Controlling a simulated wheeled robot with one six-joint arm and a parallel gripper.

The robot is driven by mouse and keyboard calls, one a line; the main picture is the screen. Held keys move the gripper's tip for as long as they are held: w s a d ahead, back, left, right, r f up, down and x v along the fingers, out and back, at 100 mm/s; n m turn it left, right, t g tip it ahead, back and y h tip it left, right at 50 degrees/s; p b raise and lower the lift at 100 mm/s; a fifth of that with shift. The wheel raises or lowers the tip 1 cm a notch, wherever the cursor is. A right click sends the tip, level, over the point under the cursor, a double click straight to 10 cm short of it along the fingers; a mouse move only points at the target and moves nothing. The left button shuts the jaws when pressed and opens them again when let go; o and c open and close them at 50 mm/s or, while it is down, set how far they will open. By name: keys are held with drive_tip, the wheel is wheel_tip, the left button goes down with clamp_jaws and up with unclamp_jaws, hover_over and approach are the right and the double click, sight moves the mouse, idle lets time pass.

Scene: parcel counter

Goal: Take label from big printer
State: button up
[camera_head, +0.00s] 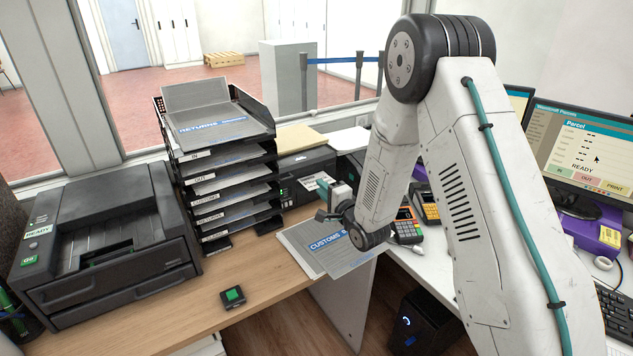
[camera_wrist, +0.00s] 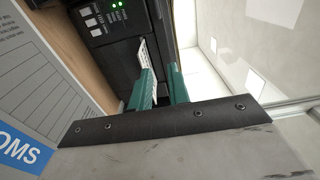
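A white label (camera_head: 317,181) sticks out of the front of a black printer (camera_head: 291,166) behind the letter trays. In the wrist view the label (camera_wrist: 142,52) comes out of the dark printer front (camera_wrist: 117,45), below two green lights. My gripper (camera_head: 328,206) is close in front of this printer. Its two teal fingers (camera_wrist: 160,80) stand apart, with a gap between them. The left finger overlaps the label's lower end in the wrist view; I cannot tell whether they touch. Another large dark printer (camera_head: 105,240) marked READY stands at the left, with no label showing.
A stack of letter trays (camera_head: 215,165) stands left of my gripper. A CUSTOMS folder (camera_head: 325,248) lies under my gripper at the counter edge. Card terminals (camera_head: 407,222) and a monitor (camera_head: 585,150) are at the right. A small black device (camera_head: 232,297) lies on the front counter.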

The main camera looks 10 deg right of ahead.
drive_tip(key=shift+w+a+f, duration=0.2)
drive_tip(key=shift+w+f, duration=0.25)
drive_tip(key=shift+w, duration=0.2)
drive_tip(key=shift+w+a+f, duration=0.2)
drive_tip(key=shift+w+f, duration=0.25)
drive_tip(key=shift+w, duration=0.2)
drive_tip(key=shift+w+a+f, duration=0.2)
drive_tip(key=shift+w+f, duration=0.25)
drive_tip(key=shift+w, duration=0.2)
clamp_jaws()
